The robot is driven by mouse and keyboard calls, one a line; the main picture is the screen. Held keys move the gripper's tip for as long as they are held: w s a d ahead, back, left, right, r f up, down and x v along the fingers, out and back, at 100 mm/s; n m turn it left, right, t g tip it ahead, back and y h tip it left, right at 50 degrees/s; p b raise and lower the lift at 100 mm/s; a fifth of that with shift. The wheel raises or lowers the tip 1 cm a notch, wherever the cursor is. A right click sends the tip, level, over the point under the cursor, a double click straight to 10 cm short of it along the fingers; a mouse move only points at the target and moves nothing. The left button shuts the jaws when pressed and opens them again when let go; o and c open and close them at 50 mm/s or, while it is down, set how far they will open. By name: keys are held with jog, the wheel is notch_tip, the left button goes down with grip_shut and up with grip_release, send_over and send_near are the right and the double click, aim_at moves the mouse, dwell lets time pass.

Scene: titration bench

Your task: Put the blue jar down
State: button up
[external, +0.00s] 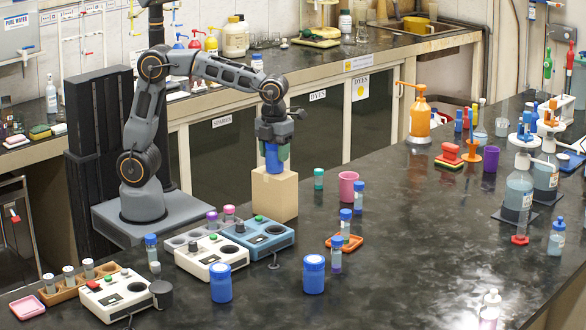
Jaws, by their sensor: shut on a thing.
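My gripper (272,142) points down and is shut on a blue jar (272,160). The jar is upright, and the jaws cover its upper part and sides. It is directly over a tan cardboard box (275,196) standing on the dark bench. Its lower end is at the level of the box top; I cannot tell whether they touch.
A white device (212,262) and a blue-grey device (265,240) stand in front of the box. A green-capped vial (319,179), a pink cup (348,187) and blue-capped vials stand to its right. The bench centre right (430,240) is clear.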

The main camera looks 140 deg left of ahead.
jog(key=shift+f, duration=0.1)
jog(key=o, duration=0.9)
notch_tip(320, 180, up, 12)
jog(key=shift+r+p, duration=0.1)
jog(key=shift+p, duration=0.5)
jog(key=s+d+f+n+t, duration=0.1)
jog(key=s+d+f+n, duration=0.2)
jog(key=d, duration=0.4)
jog(key=s+d+f+n+t, duration=0.1)
jog(key=s+d+f+n, duration=0.2)
jog(key=d+f+n, duration=0.3)
jog(key=s+d+f+n+t, duration=0.1)
jog(key=s+d+f+n, duration=0.2)
jog(key=d+f+n, duration=0.2)
jog(key=d+n, duration=0.2)
jog(key=d, duration=0.2)
jog(key=shift+s+d+f+t, duration=0.15)
jog(key=shift+s+d+t, duration=0.15)
jog(key=shift+s+d, duration=0.1)
